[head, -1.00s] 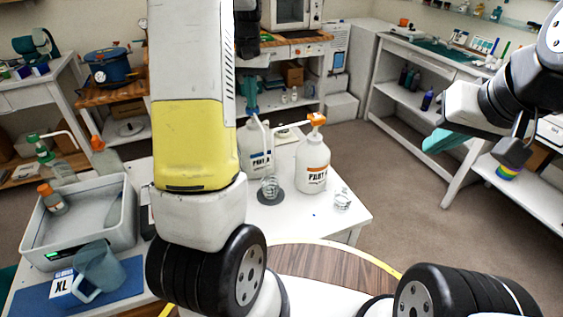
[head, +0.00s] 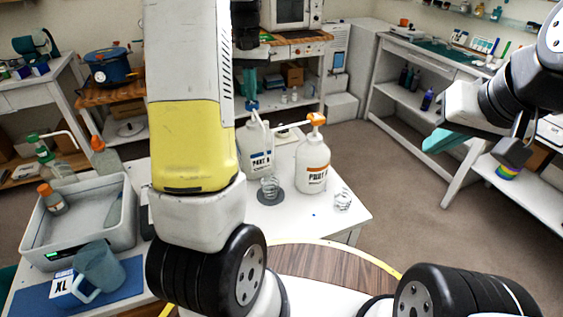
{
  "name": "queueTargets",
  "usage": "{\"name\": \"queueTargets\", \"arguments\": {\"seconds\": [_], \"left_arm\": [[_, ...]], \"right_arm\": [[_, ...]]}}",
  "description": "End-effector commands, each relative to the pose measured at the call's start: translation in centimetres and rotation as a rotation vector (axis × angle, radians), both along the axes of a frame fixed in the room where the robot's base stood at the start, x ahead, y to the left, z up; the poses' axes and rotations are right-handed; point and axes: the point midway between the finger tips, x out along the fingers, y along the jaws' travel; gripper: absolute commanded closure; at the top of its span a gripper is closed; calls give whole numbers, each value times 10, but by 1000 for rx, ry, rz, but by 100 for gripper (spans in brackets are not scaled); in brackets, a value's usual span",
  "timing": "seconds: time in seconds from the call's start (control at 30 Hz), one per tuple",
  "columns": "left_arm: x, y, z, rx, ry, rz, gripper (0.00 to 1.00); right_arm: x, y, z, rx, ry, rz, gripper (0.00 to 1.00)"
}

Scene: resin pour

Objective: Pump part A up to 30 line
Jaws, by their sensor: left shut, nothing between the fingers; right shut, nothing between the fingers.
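The white PART A bottle (head: 256,156) stands on the white table, its left side hidden behind my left arm. Its blue pump head (head: 252,106) shows at the top. A clear cup (head: 269,187) stands on a dark round pad (head: 269,199) in front of the bottle. My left gripper (head: 249,84) is shut, above the pump head and mostly hidden by my forearm; I cannot tell whether it touches the head. The cup's lines and level are too small to read. My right gripper (head: 444,141), with teal fingers, is shut and empty, off to the right.
A second white bottle with an orange pump (head: 313,165) stands just right of PART A. Another clear cup (head: 342,200) is near the table's right edge. At left are a grey tub (head: 75,240), a blue jug (head: 98,268) and a blue mat (head: 125,282).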

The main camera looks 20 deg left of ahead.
Motion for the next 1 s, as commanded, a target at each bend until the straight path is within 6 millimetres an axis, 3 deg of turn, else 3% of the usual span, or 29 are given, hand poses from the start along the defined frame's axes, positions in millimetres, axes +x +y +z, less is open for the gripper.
{"name": "queueTargets", "arguments": {"seconds": [1.0], "left_arm": [[0, 0, -13, 0, -1, 0, 100]], "right_arm": [[0, 0, 0, 0, 0, 0, 100]]}}
